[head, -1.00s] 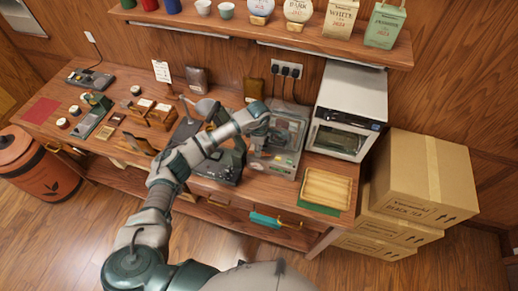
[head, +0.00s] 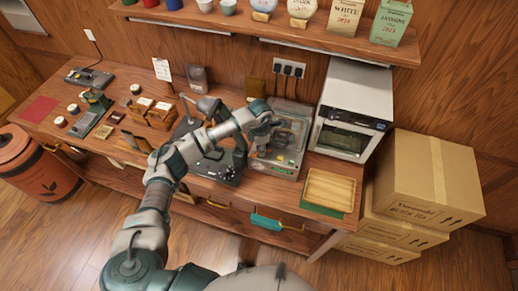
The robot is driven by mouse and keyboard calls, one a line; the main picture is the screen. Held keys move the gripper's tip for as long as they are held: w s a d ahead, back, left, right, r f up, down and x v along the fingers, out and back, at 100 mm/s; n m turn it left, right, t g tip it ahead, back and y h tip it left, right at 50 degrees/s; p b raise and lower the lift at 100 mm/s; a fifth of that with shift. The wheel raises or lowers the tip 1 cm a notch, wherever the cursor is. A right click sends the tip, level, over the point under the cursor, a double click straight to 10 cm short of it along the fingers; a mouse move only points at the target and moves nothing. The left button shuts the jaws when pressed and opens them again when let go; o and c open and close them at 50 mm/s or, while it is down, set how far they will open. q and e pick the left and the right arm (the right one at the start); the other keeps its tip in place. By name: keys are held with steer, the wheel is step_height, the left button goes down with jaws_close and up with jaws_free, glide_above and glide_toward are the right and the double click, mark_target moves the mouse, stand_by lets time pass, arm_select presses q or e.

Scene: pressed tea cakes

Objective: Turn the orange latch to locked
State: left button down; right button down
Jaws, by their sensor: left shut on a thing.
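My left arm reaches up from the bottom to a grey machine with a clear cover (head: 291,150) on the counter. My left gripper (head: 262,140) is at the left part of this machine, low against it, and is shut on a small part there. The orange latch cannot be made out; the gripper and wrist cover that spot, so which way it is turned does not show. My right gripper is not in view.
A black device (head: 216,168) stands just left of the machine. A wooden tray (head: 330,190) and a silver oven (head: 350,110) are to its right. Cardboard boxes (head: 430,180) stack beyond the counter's right end. A shelf (head: 270,28) with tins and bags hangs above.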

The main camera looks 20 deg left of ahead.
arm_select(q)
steer(key=n, duration=0.1)
steer(key=n+b, duration=0.1)
steer(key=n, duration=0.3)
steer(key=shift+s+d+f, duration=0.3)
steer(key=shift+s, duration=0.1)
steer(key=n+b, duration=0.1)
steer(key=n, duration=0.3)
steer(key=shift+r+n, duration=0.15)
steer(key=shift+n, duration=0.45)
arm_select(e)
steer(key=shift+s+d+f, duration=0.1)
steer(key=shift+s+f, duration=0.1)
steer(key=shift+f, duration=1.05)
arm_select(q)
steer(key=shift+d+r, duration=0.1)
steer(key=shift+r, duration=0.05)
steer(key=c, duration=1.2)
jaws_free()
steer(key=shift+w+d, duration=0.1)
steer(key=shift+d, duration=0.1)
steer(key=shift+n, duration=0.3)
steer(key=shift+a, duration=0.15)
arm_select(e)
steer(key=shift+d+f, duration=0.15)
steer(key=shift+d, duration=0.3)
